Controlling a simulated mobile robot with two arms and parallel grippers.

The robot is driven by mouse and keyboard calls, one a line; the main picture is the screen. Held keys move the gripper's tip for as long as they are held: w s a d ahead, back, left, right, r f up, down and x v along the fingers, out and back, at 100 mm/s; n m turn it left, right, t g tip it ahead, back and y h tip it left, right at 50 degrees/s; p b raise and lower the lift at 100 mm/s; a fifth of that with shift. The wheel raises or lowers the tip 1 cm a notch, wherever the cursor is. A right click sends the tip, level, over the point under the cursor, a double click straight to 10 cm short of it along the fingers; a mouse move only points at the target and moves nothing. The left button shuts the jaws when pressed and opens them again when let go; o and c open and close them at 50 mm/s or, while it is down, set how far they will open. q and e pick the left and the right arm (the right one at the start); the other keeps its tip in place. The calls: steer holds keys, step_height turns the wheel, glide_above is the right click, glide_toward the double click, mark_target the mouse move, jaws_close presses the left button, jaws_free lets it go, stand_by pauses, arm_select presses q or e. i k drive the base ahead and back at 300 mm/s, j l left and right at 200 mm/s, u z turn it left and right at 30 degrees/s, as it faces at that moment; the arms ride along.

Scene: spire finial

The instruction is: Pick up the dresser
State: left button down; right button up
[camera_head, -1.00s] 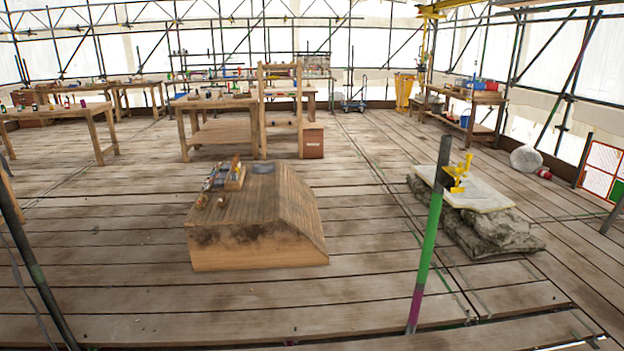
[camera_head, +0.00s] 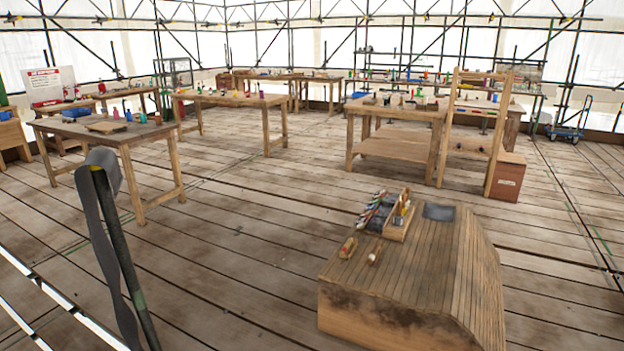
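No object in view can be picked out for certain as the dresser. A sloped wooden block (camera_head: 425,270) stands on the plank floor at the lower right. On its top is a small wooden tool tray (camera_head: 398,231) with tools standing in it. Several slim tools (camera_head: 371,210) lie to the left of the tray. Two small wooden pieces lie nearer the front: one at left (camera_head: 348,247) and one at right (camera_head: 374,255). Neither of my grippers is in view.
A scaffold pole (camera_head: 120,255) with a grey strip stands at the left front. A workbench (camera_head: 110,137) is at left, with another (camera_head: 232,100) behind it. A bench (camera_head: 395,115) and wooden frame (camera_head: 472,130) stand behind the block. The floor between pole and block is clear.

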mark_target(348, 247)
steer(key=i+j+u, duration=0.15)
steer(key=i+u, duration=0.15)
steer(key=i, duration=0.75)
steer(key=i+u, duration=0.25)
steer(key=i, duration=0.8)
